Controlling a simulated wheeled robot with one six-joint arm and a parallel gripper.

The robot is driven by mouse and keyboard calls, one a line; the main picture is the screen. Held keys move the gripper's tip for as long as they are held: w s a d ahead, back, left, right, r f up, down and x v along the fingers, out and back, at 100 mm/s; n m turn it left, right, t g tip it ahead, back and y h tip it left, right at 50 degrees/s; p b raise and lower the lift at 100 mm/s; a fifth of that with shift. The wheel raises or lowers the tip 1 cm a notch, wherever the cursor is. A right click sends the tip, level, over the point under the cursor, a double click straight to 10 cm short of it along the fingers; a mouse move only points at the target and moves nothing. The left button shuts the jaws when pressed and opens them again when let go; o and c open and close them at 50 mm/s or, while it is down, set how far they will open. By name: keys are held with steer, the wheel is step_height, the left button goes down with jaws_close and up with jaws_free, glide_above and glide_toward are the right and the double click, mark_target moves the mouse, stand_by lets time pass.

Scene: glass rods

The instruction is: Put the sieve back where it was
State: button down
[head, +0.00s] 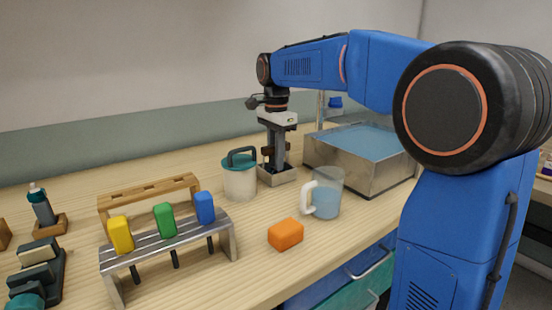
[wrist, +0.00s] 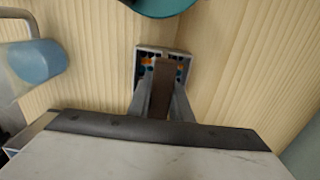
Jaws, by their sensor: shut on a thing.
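The sieve (head: 278,176) appears as a small square grey metal box at the lower end of my gripper, low over or on the wooden table, between the canister and the water basin. In the wrist view the sieve (wrist: 143,69) shows a grey rim, with dark openings and orange and teal bits inside. My gripper (head: 275,151) points straight down and is shut on the sieve's upright part. In the wrist view my gripper (wrist: 161,88) hides much of the sieve. I cannot tell whether its underside touches the table.
A white canister (head: 240,182) with a teal lid stands close left. A mug (head: 327,200) of blue liquid stands to the right, before a metal basin (head: 366,178) of water. An orange block (head: 286,234) and a rack (head: 168,241) with coloured handles are in front.

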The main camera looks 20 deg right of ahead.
steer(key=c, duration=1.6)
jaws_free()
step_height(320, 180, up, 12)
steer(key=shift+r, duration=0.1)
steer(key=shift+s, duration=0.1)
